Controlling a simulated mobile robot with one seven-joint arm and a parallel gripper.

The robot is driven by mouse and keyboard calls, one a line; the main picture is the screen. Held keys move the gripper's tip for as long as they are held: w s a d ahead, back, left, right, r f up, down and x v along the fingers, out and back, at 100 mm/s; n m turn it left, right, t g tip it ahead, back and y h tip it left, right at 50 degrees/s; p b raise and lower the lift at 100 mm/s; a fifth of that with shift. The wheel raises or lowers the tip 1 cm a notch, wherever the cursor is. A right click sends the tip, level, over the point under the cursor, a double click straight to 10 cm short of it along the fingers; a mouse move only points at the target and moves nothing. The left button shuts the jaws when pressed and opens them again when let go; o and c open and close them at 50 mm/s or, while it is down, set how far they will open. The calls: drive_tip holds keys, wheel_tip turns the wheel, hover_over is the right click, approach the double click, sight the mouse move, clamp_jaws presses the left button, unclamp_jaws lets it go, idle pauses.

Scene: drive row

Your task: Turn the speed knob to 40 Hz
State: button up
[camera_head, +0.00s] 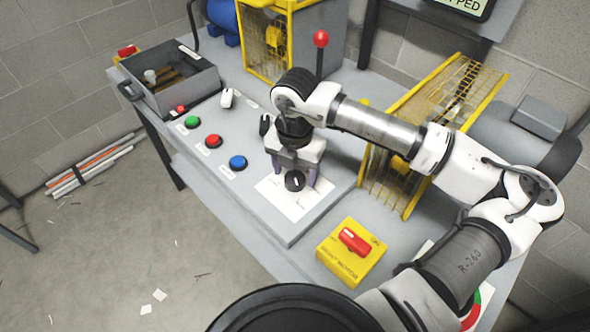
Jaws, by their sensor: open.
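The speed knob (295,181) is a round black dial with a light pointer mark. It sits on a white scale plate (290,205) at the near end of the grey control panel. The scale's numbers are too small to read. My gripper (295,177) points down over the knob, with one finger on each side of it. The fingers are open and appear apart from the knob. Part of the plate behind the knob is hidden by my gripper.
Green (192,122), red (213,141) and blue (238,162) buttons line the panel to the left. A red-knobbed lever (321,40) stands behind. A yellow box with a red switch (352,252) is at front right, near a yellow mesh guard (430,110). A grey open box (170,80) stands far left.

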drive_tip(key=shift+f, duration=0.7)
drive_tip(key=c, duration=1)
drive_tip(key=shift+f+b, duration=0.1)
drive_tip(key=shift+b, duration=0.35)
